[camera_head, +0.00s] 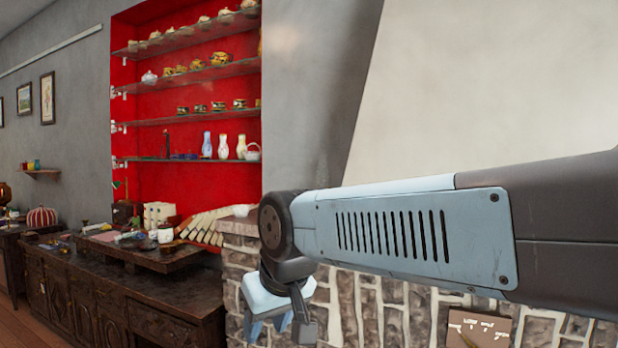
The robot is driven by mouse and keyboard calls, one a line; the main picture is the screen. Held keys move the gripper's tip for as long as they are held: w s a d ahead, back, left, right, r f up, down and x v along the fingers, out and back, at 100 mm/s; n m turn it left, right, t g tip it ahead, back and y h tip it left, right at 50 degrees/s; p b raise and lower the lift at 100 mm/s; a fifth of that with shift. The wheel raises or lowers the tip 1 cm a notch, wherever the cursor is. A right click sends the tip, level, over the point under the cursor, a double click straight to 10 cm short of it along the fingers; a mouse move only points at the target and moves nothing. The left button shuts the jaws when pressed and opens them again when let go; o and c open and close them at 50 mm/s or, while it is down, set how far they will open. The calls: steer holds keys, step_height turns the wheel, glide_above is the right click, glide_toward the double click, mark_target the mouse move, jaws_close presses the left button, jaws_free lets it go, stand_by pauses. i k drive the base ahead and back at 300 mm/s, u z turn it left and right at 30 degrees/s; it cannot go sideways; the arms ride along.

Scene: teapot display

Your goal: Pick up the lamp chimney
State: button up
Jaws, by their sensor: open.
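I cannot make out the lamp chimney for certain in this view. My gripper (268,326) hangs down at the end of my arm, in front of the stone wall at the lower middle. It is open, and I see nothing between its fingers. My arm reaches in from the right and hides part of the stone wall and whatever lies behind it.
A dark wooden sideboard (75,300) stands at the left with a raised dark board (135,250), books (205,225) and small items on it. Glass shelves (190,159) with teapots and vases line a red niche. A stone wall (375,310) stands behind my gripper.

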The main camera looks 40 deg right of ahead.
mark_target(322, 176)
steer(key=i, duration=0.85)
steer(key=u, duration=0.05)
